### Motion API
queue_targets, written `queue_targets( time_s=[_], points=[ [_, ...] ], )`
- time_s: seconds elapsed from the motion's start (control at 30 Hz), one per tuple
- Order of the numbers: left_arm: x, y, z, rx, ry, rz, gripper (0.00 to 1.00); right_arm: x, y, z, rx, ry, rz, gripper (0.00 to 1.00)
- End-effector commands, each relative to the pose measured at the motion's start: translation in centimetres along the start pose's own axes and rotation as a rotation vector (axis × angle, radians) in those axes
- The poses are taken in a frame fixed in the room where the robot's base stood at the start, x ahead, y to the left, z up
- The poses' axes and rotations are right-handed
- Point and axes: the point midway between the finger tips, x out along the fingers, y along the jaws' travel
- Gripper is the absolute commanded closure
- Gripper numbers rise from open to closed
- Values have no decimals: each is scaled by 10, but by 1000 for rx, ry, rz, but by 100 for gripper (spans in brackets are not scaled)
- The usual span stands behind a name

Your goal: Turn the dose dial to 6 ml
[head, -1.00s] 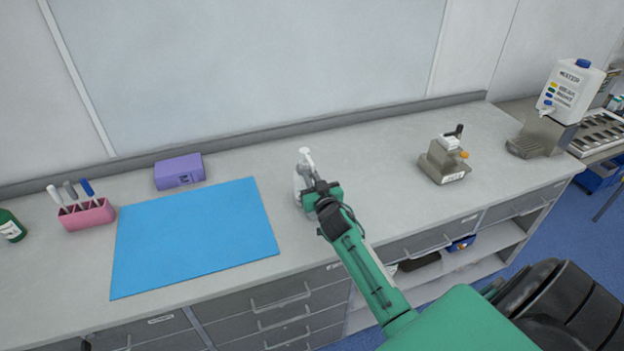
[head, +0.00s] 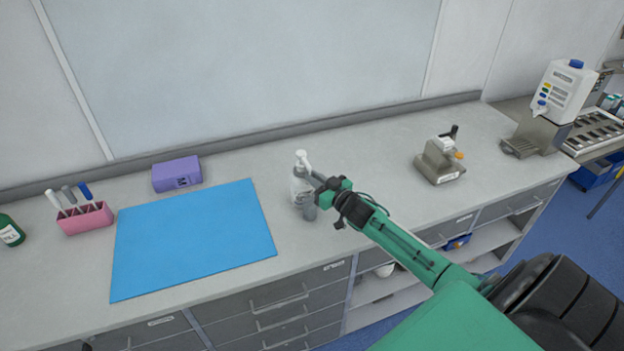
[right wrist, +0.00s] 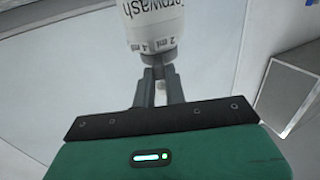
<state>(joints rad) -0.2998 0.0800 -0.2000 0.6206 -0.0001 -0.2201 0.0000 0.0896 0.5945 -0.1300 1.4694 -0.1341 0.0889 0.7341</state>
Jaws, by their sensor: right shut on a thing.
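The pump bottle (head: 299,186) with a white pump head stands upright on the counter, right of the blue mat. In the right wrist view the bottle (right wrist: 152,12) shows part of its wash label and the white dose dial (right wrist: 154,45), with the marks 2 ml and 4 ml readable. My right gripper (head: 314,183) reaches the bottle from its right side. In the right wrist view the fingers of my right gripper (right wrist: 159,76) are close together at the dial's edge, shut on a small part of it. The 6 ml mark is not readable. My left gripper is out of view.
A blue mat (head: 195,240), a purple box (head: 177,174) and a pink pen holder (head: 86,218) lie to the left. A grey device (head: 440,163) and a white water container (head: 563,90) stand to the right. The counter between bottle and device is clear.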

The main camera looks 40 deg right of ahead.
Motion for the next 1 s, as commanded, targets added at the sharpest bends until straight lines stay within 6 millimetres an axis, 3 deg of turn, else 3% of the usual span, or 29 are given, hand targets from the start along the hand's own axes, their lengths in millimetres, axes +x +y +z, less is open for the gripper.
queue_targets(
  time_s=[0.47, 1.0],
  points=[
    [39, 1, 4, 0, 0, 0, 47, 5, 24, 4, -9, 0, -328, 100],
    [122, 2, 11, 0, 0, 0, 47, 18, 45, 6, -5, 4, -728, 100]
  ],
)
